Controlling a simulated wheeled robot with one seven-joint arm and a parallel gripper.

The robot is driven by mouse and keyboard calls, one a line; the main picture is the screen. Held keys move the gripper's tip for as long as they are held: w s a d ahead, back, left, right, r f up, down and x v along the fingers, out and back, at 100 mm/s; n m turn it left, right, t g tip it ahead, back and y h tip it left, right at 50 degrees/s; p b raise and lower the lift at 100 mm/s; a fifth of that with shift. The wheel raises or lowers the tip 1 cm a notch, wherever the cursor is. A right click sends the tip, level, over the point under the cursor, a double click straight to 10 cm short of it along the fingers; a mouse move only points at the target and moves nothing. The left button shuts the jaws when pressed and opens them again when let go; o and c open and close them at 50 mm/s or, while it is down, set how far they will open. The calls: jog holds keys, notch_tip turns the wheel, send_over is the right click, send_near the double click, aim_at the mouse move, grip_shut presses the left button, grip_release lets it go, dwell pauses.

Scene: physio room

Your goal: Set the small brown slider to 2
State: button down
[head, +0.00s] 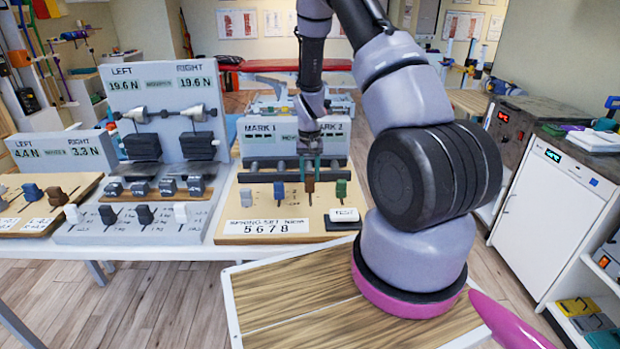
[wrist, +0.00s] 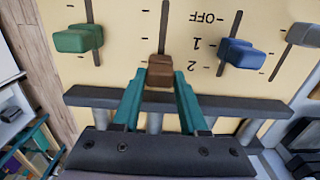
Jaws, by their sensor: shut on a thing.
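The small brown slider (head: 310,187) stands on the beige panel (head: 228,217) with the paper reading 5 6 7 8. It also shows in the wrist view (wrist: 160,70), at the lower end of its dark slot there, about level with the printed 2. OFF and 1 are printed above the 2, upside down. My gripper (head: 308,167) has its teal fingers on both sides of the brown knob, shut on it; they also show in the wrist view (wrist: 160,85). The fingers hide part of the knob's lower side.
A green slider (wrist: 78,39) and a blue slider (wrist: 240,54) stand on either side, apart from my fingers. A grey slider (wrist: 303,35) is farther right. A dark bar (wrist: 250,107) runs close under the fingers. A white TEST button (head: 344,214) sits at the panel's front right.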

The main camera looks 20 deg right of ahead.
aim_at(310, 175)
jog(key=shift+w, duration=0.25)
jog(key=shift+c, duration=2.2)
grip_release()
jog(key=shift+r, duration=0.15)
notch_tip(310, 175, up, 10)
jog(key=shift+r, duration=0.25)
